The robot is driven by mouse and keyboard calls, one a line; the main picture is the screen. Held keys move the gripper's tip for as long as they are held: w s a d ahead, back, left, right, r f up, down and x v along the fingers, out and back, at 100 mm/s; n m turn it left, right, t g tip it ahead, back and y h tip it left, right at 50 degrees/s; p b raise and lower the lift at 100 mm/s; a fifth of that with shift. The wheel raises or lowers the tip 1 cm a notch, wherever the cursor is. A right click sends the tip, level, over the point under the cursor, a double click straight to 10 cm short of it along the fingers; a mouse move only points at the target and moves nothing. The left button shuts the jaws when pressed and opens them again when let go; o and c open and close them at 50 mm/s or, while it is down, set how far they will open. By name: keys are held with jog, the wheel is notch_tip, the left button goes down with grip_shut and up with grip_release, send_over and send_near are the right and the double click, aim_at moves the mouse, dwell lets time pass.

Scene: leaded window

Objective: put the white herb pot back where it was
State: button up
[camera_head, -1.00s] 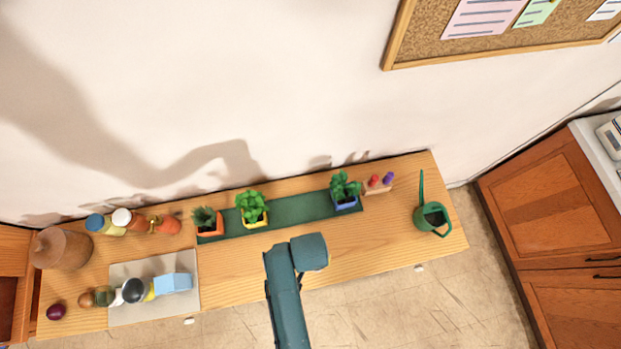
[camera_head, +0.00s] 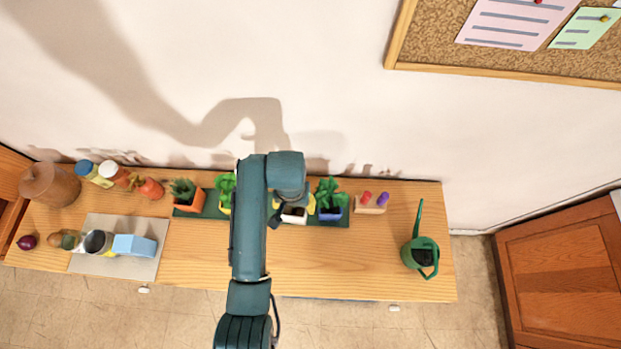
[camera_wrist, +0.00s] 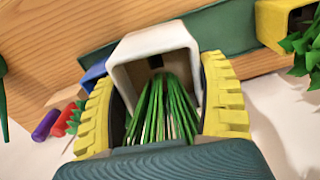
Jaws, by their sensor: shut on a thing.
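The white herb pot (camera_wrist: 155,55) holds thin grass-like green leaves. My gripper (camera_wrist: 160,95) is shut on it, with a yellow finger on each side in the wrist view. In the head view the white pot (camera_head: 294,216) shows partly under my gripper (camera_head: 294,207), over the green mat (camera_head: 212,204) between the yellow pot and the blue pot. In the wrist view the green mat (camera_wrist: 215,28) lies just behind the pot. I cannot tell whether the pot's base touches the mat.
The blue pot (camera_head: 331,214) stands close to the right of the white pot. The yellow pot (camera_head: 226,203) is to the left, partly behind my arm, and the orange pot (camera_head: 188,201) is farther left. A rack with red and purple items (camera_head: 369,204) and a green watering can (camera_head: 421,253) are right.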

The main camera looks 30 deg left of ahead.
jog(key=a+r+n+b, duration=0.1)
jog(key=a, duration=0.5)
jog(key=f, duration=0.9)
jog(key=shift+w+f+b, duration=0.2)
jog(key=shift+w+b, duration=0.1)
jog(key=shift+f, duration=0.2)
jog(key=o, duration=1.2)
notch_tip(320, 180, up, 12)
jog(key=p, duration=0.1)
jog(key=shift+r, duration=0.2)
